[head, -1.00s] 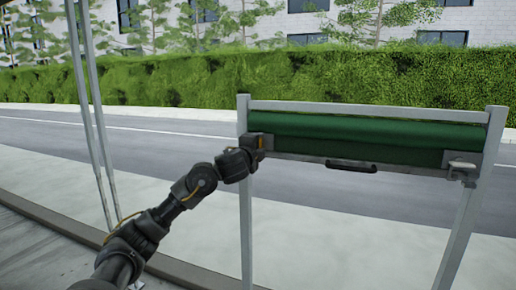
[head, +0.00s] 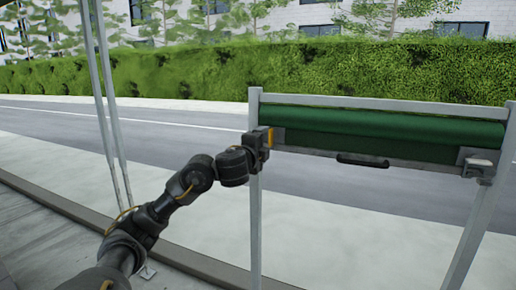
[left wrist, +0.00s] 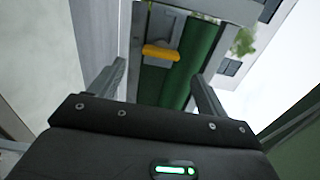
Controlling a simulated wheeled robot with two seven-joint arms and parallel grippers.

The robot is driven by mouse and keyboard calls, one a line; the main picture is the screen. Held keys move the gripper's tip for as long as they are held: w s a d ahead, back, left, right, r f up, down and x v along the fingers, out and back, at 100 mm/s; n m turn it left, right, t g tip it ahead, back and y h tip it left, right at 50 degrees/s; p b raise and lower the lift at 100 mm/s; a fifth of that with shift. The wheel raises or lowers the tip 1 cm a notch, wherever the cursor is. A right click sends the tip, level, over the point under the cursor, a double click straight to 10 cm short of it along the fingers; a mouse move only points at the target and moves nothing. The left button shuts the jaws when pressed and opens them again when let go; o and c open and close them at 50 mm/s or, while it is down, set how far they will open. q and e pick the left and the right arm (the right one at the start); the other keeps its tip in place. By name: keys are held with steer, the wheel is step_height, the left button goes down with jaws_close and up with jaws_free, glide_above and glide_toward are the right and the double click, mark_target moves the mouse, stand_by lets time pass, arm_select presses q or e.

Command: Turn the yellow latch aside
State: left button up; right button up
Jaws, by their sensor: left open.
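The yellow latch (left wrist: 161,53) shows in the left wrist view, lying crosswise ahead of my left gripper (left wrist: 160,82), between the lines of its two fingers. The fingers are open and empty, and a gap seems to remain between them and the latch. In the head view my left gripper (head: 262,141) is at the left post of the metal frame, and a bit of the yellow latch (head: 270,138) shows beside it. Most of the latch is hidden there by the gripper. My right gripper is not in view.
A green roll (head: 390,125) hangs between the frame's posts under a top bar (head: 390,103). A dark handle (head: 362,160) is on the lower rail. A pale latch-like piece (head: 482,163) sits at the right post. Road and hedge lie behind.

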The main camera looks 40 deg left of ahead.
arm_select(q)
steer(key=p+v, duration=0.2)
steer(key=v, duration=0.3)
steer(key=shift+s, duration=0.1)
stand_by(0.3)
